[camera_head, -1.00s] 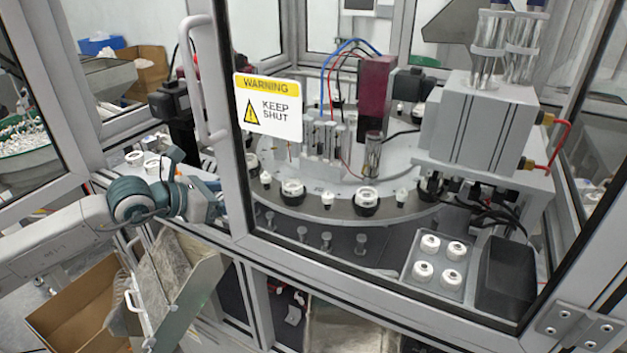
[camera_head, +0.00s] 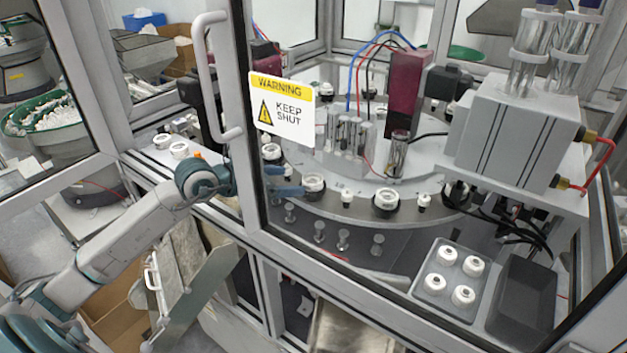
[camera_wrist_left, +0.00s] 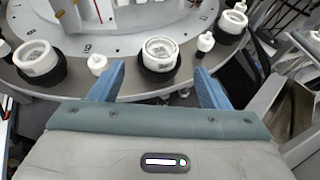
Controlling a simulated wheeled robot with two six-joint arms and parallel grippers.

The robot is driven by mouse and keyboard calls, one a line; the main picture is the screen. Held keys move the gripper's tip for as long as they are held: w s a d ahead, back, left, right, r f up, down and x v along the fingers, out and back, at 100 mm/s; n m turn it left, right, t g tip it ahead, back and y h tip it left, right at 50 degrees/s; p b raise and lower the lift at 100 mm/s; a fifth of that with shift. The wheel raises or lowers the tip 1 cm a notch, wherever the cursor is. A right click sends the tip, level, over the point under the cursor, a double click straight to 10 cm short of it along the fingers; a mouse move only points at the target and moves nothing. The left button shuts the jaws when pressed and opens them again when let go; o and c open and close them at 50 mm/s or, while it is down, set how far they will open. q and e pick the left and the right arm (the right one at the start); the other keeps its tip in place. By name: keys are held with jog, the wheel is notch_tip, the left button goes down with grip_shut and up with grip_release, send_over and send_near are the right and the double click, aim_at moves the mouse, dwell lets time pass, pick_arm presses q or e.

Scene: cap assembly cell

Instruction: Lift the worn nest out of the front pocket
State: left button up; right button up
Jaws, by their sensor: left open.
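The grey dial (camera_head: 345,208) carries black nests with white rings in them, spaced around its rim. One nest (camera_head: 313,186) sits at the near rim, just ahead of my left gripper (camera_head: 291,180). In the left wrist view this nest (camera_wrist_left: 160,66) lies between and just beyond the blue fingertips (camera_wrist_left: 159,72). The fingers are apart and hold nothing. Other nests (camera_head: 386,203) stand farther along the rim, and one shows at the left in the wrist view (camera_wrist_left: 40,66). I cannot tell wear on any nest. My right gripper is not in view.
A door frame post with a warning sign (camera_head: 282,108) and a handle (camera_head: 206,75) stands close to my left arm. Small white caps on pegs (camera_head: 347,197) sit between the nests. A tray (camera_head: 428,295) with several white parts and an empty dark bin (camera_head: 522,297) lie at the right.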

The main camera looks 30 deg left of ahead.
pick_arm(q)
jog(key=p+x, duration=0.1)
jog(key=x, duration=0.1)
jog(key=p+x, duration=0.3)
jog(key=x, duration=0.1)
jog(key=shift+w+d+r+p, duration=0.1)
jog(key=shift+r+p, duration=0.2)
jog(key=shift+r, duration=0.05)
jog(key=shift+w+d+f, duration=0.2)
jog(key=shift+w+f, duration=0.15)
jog(key=c, duration=1.1)
